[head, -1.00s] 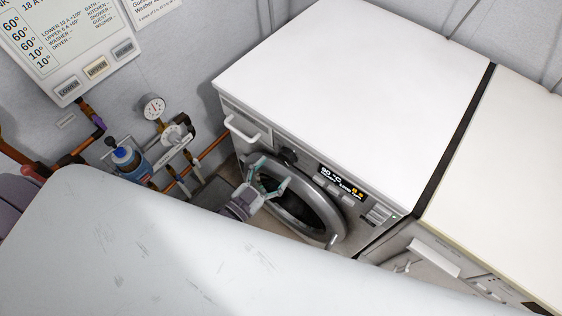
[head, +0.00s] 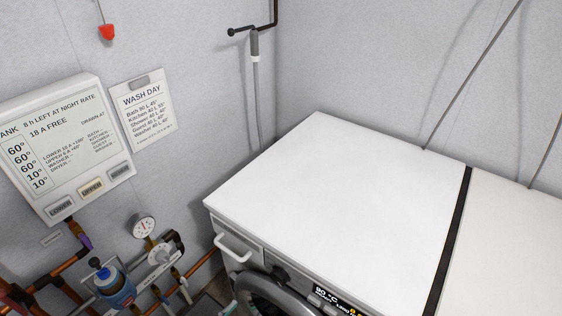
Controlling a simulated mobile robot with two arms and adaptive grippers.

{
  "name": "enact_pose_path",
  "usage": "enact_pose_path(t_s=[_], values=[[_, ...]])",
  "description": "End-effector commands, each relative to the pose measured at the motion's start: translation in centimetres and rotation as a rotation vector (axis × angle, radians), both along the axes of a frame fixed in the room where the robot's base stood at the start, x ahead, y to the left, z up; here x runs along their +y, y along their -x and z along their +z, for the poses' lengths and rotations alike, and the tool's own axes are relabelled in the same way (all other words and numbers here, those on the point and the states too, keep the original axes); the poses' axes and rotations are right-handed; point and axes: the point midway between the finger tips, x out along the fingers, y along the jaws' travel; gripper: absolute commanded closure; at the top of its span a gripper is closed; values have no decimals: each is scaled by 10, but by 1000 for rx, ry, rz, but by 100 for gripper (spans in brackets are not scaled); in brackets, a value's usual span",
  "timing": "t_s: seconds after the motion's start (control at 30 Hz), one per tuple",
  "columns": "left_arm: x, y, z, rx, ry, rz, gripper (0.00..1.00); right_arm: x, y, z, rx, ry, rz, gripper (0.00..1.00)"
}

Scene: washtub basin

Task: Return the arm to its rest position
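The washing machine (head: 330,215) stands at the lower middle, with a white top and a drawer handle (head: 234,248) on its front. Only the upper part of its round door rim (head: 268,292) shows, cut off by the bottom edge. A small pale teal bit at the bottom edge, left of the door rim (head: 229,307), looks like a fingertip of my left gripper. The rest of that gripper is out of frame, so its opening is hidden. My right gripper is not in view.
A second white-topped machine (head: 510,250) stands at the right, past a dark gap. Pipes with a gauge (head: 144,227) and a blue bottle-like part (head: 113,285) are at the lower left. A status panel (head: 65,150) and a wash-day notice (head: 143,107) hang on the wall. The machine tops are clear.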

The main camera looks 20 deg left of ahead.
Motion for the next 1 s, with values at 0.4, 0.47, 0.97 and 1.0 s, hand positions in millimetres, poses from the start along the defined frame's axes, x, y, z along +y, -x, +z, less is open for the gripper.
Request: enact_pose_path(t_s=[0.4, 0.47, 0.97, 1.0], values=[[30, 34, -162, 467, -104, 104, 24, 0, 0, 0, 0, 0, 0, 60], [37, 55, -203, 606, -128, 131, 24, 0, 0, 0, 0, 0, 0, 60], [59, 254, -360, 1439, -265, 264, 24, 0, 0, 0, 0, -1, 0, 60], [59, 258, -361, 1453, -268, 266, 24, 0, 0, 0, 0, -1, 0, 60]])
